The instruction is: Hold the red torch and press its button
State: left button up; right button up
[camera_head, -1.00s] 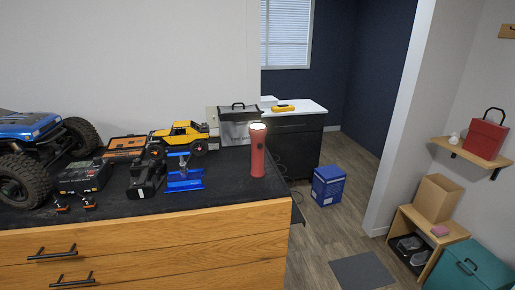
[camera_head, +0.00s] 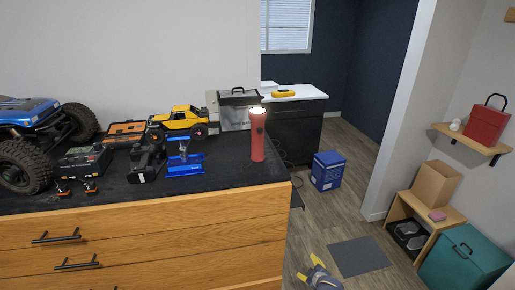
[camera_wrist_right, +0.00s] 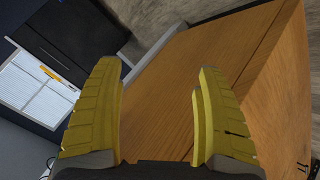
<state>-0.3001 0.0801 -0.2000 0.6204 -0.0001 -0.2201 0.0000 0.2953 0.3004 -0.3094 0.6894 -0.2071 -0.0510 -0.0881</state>
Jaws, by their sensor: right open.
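The red torch (camera_head: 257,137) stands upright on the right end of the dark countertop (camera_head: 215,170), its lit head up. A small dark spot shows on its upper body; I cannot tell for sure that it is the button. My right gripper (camera_head: 313,262) has come in at the bottom of the head view, below and right of the torch, in front of the cabinet and apart from it. In the right wrist view its yellow fingers (camera_wrist_right: 160,105) are spread with nothing between them. The torch is not seen in that view. My left gripper is not in view.
Left of the torch stand a blue stand (camera_head: 184,160), a yellow toy truck (camera_head: 180,122) and a large blue crawler (camera_head: 35,140). The wooden drawer front (camera_head: 160,240) lies close to my right gripper. The floor right of the cabinet has free room.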

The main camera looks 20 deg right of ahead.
jog(key=w+d+r+n+t+y, duration=0.2)
jog(key=w+r+n+t, duration=0.25)
jog(key=w+r, duration=1.35)
jog(key=w+a+r+n+t+y, duration=0.1)
jog(key=w+r+n+y, duration=0.3)
jog(key=r, duration=0.8)
jog(key=w+r+n+t+y, duration=0.15)
jog(key=r+n, duration=0.45)
jog(key=r, duration=0.6)
jog(key=a+r+n+g+y, duration=0.35)
jog(key=r+n+y, duration=0.25)
jog(key=r+n, duration=0.9)
jog(key=n+g+y, duration=0.4)
jog(key=n+g, duration=0.5)
jog(key=n, duration=0.4)
send_near(261, 151)
jog(key=shift+h, duration=0.25)
jog(key=shift+w+d+f+x, duration=0.15)
jog(key=shift+w+x, duration=0.15)
jog(key=shift+x, duration=1.4)
jog(key=shift+w+d+f+x, duration=0.15)
jog(key=shift+w+x, duration=0.2)
jog(key=shift+x, duration=1.35)
jog(key=shift+w+d+f+x, duration=0.15)
jog(key=shift+w+x, duration=0.15)
jog(key=shift+x, duration=1.35)
jog(key=shift+a, duration=0.2)
jog(key=shift+c, duration=0.5)
